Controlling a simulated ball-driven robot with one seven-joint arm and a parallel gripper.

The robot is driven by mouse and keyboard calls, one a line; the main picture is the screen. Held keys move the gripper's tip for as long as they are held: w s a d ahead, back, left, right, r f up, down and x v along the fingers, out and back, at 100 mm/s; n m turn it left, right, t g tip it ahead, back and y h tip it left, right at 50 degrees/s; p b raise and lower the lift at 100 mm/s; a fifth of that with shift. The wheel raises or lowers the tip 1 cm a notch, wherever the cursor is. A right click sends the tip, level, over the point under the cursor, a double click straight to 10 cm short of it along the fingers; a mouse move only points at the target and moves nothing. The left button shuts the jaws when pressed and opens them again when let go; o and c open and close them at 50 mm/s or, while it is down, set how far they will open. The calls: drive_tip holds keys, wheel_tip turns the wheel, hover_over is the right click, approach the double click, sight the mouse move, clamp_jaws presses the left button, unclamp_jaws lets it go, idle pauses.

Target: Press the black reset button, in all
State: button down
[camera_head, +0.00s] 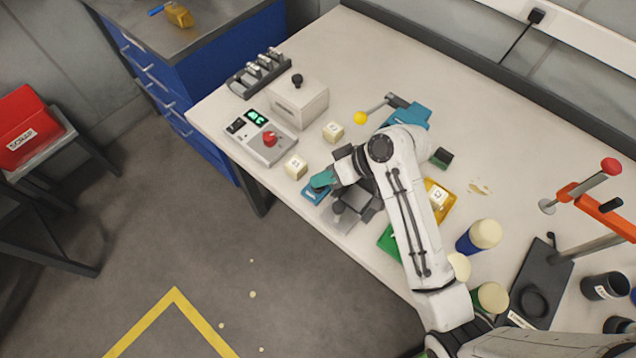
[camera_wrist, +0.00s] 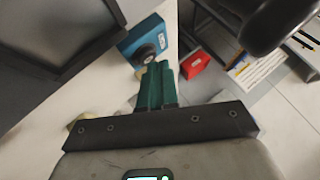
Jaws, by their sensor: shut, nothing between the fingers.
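A small blue box (camera_head: 313,194) stands at the table's front edge, partly hidden under my gripper. In the wrist view it (camera_wrist: 133,43) shows a round black button (camera_wrist: 146,53) beside a white label, too small to read. My gripper (camera_head: 319,181) has its teal fingers together and empty. In the head view its tips overlap the blue box. In the wrist view the fingers of my gripper (camera_wrist: 154,68) lie just below the button in the picture; I cannot tell whether they touch it.
Left of the box are a cream cube (camera_head: 296,166) and a control panel (camera_head: 253,148) with a red button (camera_head: 270,138). A pale box with a black knob (camera_head: 297,80) stands behind. A yellow-ended lever (camera_head: 361,118) and blue bottle (camera_head: 478,238) are near my arm.

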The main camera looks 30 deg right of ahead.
drive_tip(key=shift+f, duration=0.25)
drive_tip(key=shift+r, duration=0.15)
idle(0.3)
drive_tip(key=shift+r+p, duration=0.7)
drive_tip(key=shift+p, duration=0.2)
drive_tip(key=shift+r, duration=0.1)
wheel_tip(320, 180, up, 5)
drive_tip(key=p, duration=0.5)
drive_tip(key=shift+a, duration=0.1)
idle(0.4)
